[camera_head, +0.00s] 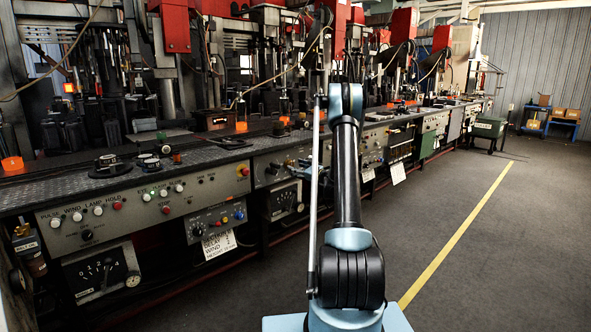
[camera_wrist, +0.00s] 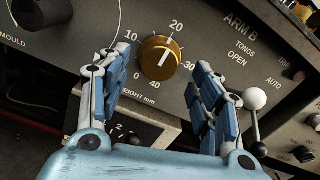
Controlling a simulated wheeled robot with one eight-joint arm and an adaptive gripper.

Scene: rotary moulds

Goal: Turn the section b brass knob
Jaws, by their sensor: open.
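The brass knob (camera_wrist: 160,58) sits on a dark panel marked "ARM B" in the wrist view. A dial of numbers from 0 to 40, labelled "HEIGHT mm", surrounds it. Its white pointer line slants up and right, close to the 20 mark. My gripper (camera_wrist: 156,66) is open, with one blue finger on each side of the knob in the picture. A gap shows between each finger and the knob, and nothing is held. In the head view my gripper (camera_head: 297,164) is at the bench front, partly hidden by my arm; the knob cannot be made out there.
A lever with a white ball (camera_wrist: 254,99) stands close to the right finger. A black knob (camera_wrist: 42,12) is at upper left. A long control bench (camera_head: 110,218) with machines runs along the left. The floor (camera_head: 520,230) to the right is clear, with a yellow line.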

